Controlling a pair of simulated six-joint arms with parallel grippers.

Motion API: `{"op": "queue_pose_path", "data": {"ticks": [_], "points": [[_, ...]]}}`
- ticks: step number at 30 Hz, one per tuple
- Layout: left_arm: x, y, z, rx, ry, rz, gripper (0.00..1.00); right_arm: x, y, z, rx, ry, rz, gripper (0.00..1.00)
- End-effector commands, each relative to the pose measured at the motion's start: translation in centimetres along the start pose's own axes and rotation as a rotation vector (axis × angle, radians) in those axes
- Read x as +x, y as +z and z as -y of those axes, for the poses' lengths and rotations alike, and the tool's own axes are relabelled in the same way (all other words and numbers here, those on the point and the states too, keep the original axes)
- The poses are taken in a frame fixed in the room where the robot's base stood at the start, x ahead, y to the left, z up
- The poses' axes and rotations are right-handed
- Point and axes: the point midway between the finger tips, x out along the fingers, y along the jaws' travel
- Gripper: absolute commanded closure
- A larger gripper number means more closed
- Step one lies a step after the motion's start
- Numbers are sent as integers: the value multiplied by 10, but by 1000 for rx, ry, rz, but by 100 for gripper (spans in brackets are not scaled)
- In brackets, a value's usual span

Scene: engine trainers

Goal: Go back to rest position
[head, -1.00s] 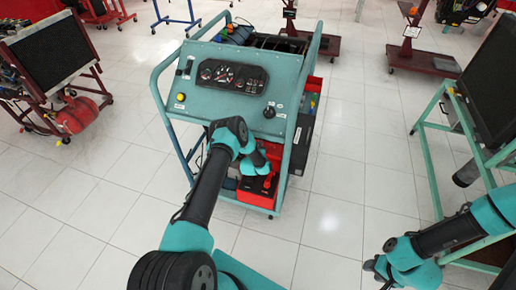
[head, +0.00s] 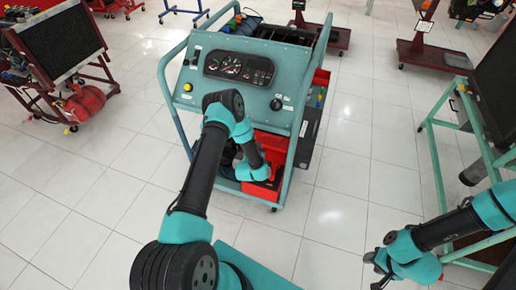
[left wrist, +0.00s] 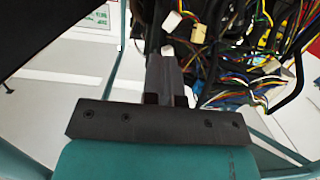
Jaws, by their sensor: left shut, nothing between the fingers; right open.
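My left arm reaches over the front of the teal engine trainer (head: 240,104) in the head view. It bends down, with its wrist beside the red box in the trainer's lower frame. The left fingers are hard to make out there. In the left wrist view my left gripper (left wrist: 166,78) is shut and empty, in front of a dark bundle of parts and coloured wires (left wrist: 230,50). I cannot tell whether the fingertips touch anything. My right gripper (head: 376,268) is at the lower right of the head view, open and empty, above the floor and apart from the stands.
The trainer's gauge panel (head: 238,68) and side rails lie close to my left arm. The red box (head: 272,150) is below. A green stand (head: 437,165) with a dark screen stands at right, close to my right arm. Tiled floor (head: 335,225) is clear between.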

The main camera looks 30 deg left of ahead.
Motion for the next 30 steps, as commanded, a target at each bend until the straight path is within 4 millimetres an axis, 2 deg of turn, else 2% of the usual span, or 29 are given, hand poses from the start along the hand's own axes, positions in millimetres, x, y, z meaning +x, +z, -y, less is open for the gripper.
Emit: {"op": "queue_pose_path", "data": {"ticks": [6,22,26,30], "points": [[-13,-3,0,0,0,1,100,0,0,0,0,0,0,57],[-14,-4,-2,-3,5,11,100,0,0,0,0,0,0,57],[-22,-3,-12,-23,37,84,100,0,0,0,0,0,0,57],[-48,-1,-35,-69,107,262,100,0,0,0,0,0,0,57]]}}
